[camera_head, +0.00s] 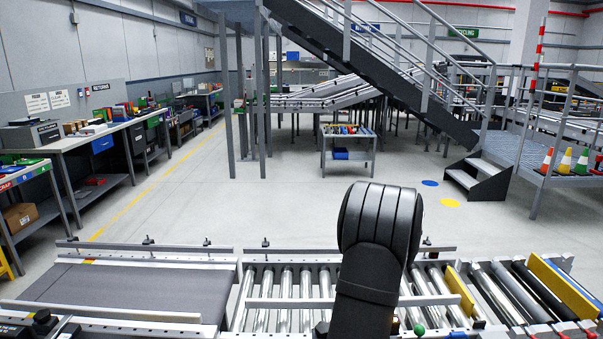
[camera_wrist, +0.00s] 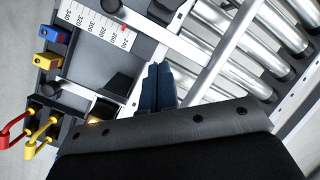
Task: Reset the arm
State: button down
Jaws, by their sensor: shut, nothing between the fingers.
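My gripper (camera_wrist: 160,82) shows in the wrist view with its two dark blue fingers pressed together and nothing between them. It hangs over the near edge of a roller conveyor (camera_wrist: 243,75), beside a dark tray with a ruler scale (camera_wrist: 100,30). I cannot tell its height above them. In the head view my black arm (camera_head: 375,230) rises at the centre front, in front of the conveyor, and hides part of the rollers. The gripper itself does not show in the head view.
A grey belt (camera_head: 130,288) lies left of the rollers, with metal side rails. Yellow plates (camera_head: 565,287) stand across the rollers at right. In the wrist view, red and yellow padlocks (camera_wrist: 40,128) sit at the left. Beyond the conveyor, open floor (camera_head: 250,205) leads to stairs (camera_head: 400,80).

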jog(key=shift+a+r+n+g+h, duration=0.2)
jog(key=shift+a+n+g+h, duration=0.3)
jog(key=shift+n, duration=0.5)
jog(key=c, duration=2.1)
grip_release()
jog(key=o, duration=0.8)
jog(key=shift+m, duration=0.3)
jog(key=r, duration=0.2)
jog(key=s+r, duration=0.1)
jog(key=r, duration=0.1)
jog(key=shift+d, duration=0.25)
jog(key=shift+c, duration=0.2)
jog(key=shift+o, duration=0.5)
notch_tip(320, 180, up, 7)
jog(key=s+m+g, duration=0.1)
jog(key=s, duration=0.1)
jog(key=shift+s+d+f, duration=0.2)
jog(key=shift+s+d, duration=0.1)
jog(key=shift+s, duration=0.1)
jog(key=x, duration=1.7)
jog(key=shift+s+a, duration=0.2)
jog(key=shift+s, duration=0.05)
grip_shut()
